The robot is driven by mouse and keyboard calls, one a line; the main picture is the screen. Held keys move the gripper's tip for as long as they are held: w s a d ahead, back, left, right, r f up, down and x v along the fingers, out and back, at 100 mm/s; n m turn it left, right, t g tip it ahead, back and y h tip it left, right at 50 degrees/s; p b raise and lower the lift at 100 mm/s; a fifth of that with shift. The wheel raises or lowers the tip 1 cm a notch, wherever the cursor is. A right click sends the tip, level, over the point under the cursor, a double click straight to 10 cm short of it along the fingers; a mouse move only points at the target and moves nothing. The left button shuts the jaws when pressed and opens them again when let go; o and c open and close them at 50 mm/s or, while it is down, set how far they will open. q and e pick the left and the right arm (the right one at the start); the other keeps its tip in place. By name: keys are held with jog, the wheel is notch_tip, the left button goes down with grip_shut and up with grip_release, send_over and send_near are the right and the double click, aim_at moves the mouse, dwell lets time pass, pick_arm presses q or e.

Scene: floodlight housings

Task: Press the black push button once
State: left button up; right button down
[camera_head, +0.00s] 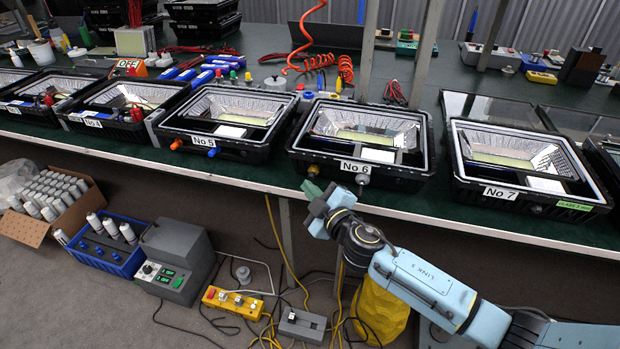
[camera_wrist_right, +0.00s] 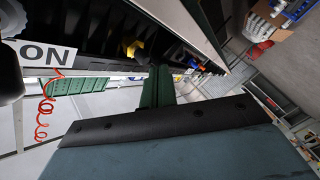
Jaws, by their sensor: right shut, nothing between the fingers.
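No black push button can be picked out for certain. A dark round knob (camera_head: 535,208) sits on the front of housing No 7 (camera_head: 470,185), too small to identify. My right gripper (camera_head: 311,189) is shut and empty, its green fingers just in front of the lower left front of housing No 6 (camera_head: 415,180). That front carries a yellowish knob (camera_head: 313,170) and a grey knob (camera_head: 363,180). In the right wrist view the shut green fingers (camera_wrist_right: 158,88) point toward the dark housing front, near a yellow knob (camera_wrist_right: 132,48). Contact cannot be told. My left gripper is not in view.
Housing No 5 (camera_head: 170,125), with orange and blue knobs, stands left of No 6 on the green bench (camera_head: 450,205). A red coiled hose (camera_head: 345,68) lies behind. Below are a grey control box (camera_head: 175,262), a blue crate (camera_head: 100,262) and cables on the floor.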

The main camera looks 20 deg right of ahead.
jog(key=shift+w, duration=0.1)
dwell(0.5)
jog(key=shift+w+d, duration=0.3)
jog(key=shift+w, duration=0.15)
dwell(0.5)
jog(key=shift+s+a, duration=0.25)
jog(key=shift+s, duration=0.3)
jog(key=s+a, duration=0.3)
jog(key=s, duration=0.2)
jog(key=shift+a+p, duration=0.2)
jog(key=shift+p, duration=0.1)
dwell(0.4)
